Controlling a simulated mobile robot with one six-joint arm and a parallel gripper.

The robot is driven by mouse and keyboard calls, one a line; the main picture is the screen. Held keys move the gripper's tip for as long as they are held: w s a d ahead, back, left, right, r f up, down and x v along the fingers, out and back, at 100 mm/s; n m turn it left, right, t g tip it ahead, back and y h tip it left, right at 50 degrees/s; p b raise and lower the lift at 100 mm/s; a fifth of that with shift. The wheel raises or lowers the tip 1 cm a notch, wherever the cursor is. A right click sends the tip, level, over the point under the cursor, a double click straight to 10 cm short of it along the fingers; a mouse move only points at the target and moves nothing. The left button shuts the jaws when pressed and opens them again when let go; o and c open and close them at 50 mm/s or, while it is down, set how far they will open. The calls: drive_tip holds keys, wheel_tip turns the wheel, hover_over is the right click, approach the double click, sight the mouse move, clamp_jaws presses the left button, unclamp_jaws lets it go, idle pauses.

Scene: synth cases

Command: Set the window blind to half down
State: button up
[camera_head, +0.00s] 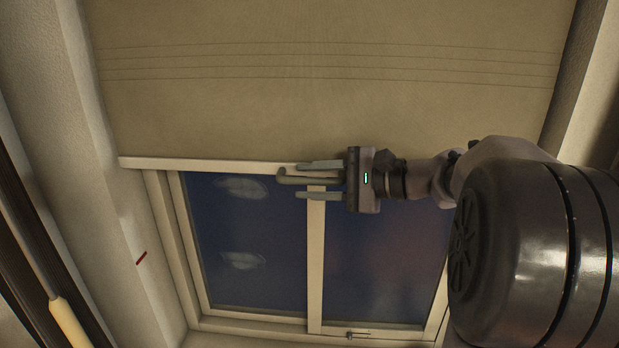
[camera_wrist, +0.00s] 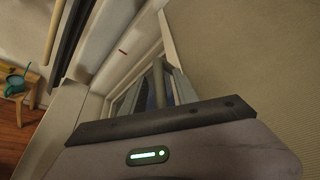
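The beige window blind (camera_head: 330,110) hangs over the upper part of the window, with a pale bottom bar (camera_head: 200,164) along its lower edge. The blind fabric also fills the right of the wrist view (camera_wrist: 260,60). A grey hooked pull (camera_head: 290,178) projects at the bar near its middle. My gripper (camera_head: 320,180) is at this pull, its two fingers apart, one above and one below it. A gap shows between the pull and the lower finger; contact with the upper finger cannot be told.
Below the bar, the dark window (camera_head: 245,250) with its pale frame is uncovered. A short red mark (camera_head: 141,258) is on the left side wall, lower than the bar. A wooden stool (camera_wrist: 30,90) stands at the left of the wrist view with a bluish vessel (camera_wrist: 16,83) on it.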

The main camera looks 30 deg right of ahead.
drive_tip(key=shift+w, duration=0.15)
clamp_jaws()
idle(1.4)
